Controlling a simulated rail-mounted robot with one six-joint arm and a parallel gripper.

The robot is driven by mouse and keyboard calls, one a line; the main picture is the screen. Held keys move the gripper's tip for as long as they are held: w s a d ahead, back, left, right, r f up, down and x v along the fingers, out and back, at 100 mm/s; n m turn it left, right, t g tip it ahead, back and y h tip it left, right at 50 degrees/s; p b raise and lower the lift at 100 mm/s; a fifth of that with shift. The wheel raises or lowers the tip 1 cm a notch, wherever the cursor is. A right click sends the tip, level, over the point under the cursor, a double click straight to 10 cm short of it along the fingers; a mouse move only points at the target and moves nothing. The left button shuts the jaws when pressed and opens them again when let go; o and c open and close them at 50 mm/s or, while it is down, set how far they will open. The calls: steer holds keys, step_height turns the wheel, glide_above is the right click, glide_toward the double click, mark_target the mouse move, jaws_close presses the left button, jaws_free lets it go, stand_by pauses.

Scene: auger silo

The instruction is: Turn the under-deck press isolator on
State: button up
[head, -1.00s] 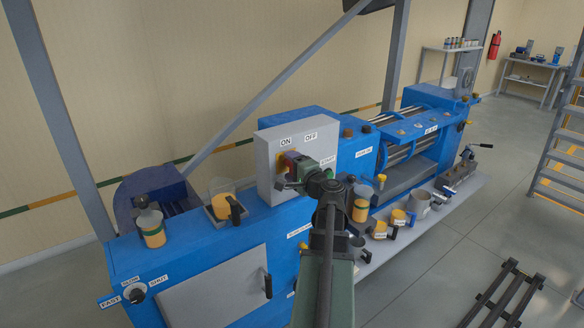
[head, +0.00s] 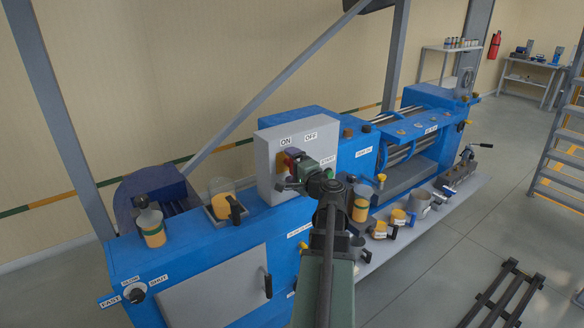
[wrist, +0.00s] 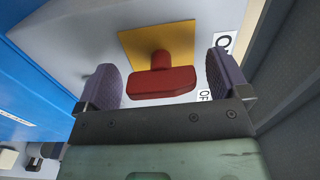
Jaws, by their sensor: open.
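The isolator is a red handle (wrist: 162,80) on a yellow plate (wrist: 155,45), on the face of a grey box (head: 265,160) marked ON and OFF. In the head view the red handle (head: 292,153) is mostly covered by my gripper and arm. My gripper (wrist: 163,82) is open, with one dark finger on each side of the red handle. Small gaps show between the fingers and the handle in the wrist view. The handle's crossbar lies nearly level across that view. The OFF label is partly hidden behind the right finger.
The grey box stands on a blue machine (head: 200,240). A yellow-filled clear container (head: 221,200) and a bottle (head: 151,225) stand left of the box. Several yellow cups and a grey pot (head: 419,204) stand on the right shelf. A dark rack (head: 505,295) lies on the floor.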

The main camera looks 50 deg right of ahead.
steer(key=v, duration=1)
steer(key=shift+s, duration=0.35)
steer(key=shift+a, duration=0.15)
steer(key=w+a+f+n+g+y+b, duration=0.1)
steer(key=w+a+f+n+g+y, duration=0.25)
steer(key=a+f+n+g, duration=0.4)
steer(key=w+a+f+n+g+y+b, duration=0.1)
steer(key=w+a+f+n+g+y, duration=0.3)
steer(key=a+f, duration=0.55)
steer(key=w+a+f+n+g+b, duration=0.1)
steer(key=a+f+n+g, duration=0.1)
steer(key=a, duration=0.7)
steer(key=w+a+f+n+g+h+b, duration=0.1)
steer(key=a+n, duration=0.3)
steer(key=a, duration=0.6)
steer(key=w+a+f+n+g+h+b, duration=0.1)
steer(key=w+a+f+n+g+b, duration=0.1)
steer(key=a, duration=0.8)
steer(key=shift+w+f+n+g, duration=0.3)
steer(key=shift+f+n, duration=0.25)
steer(key=shift+n, duration=0.4)
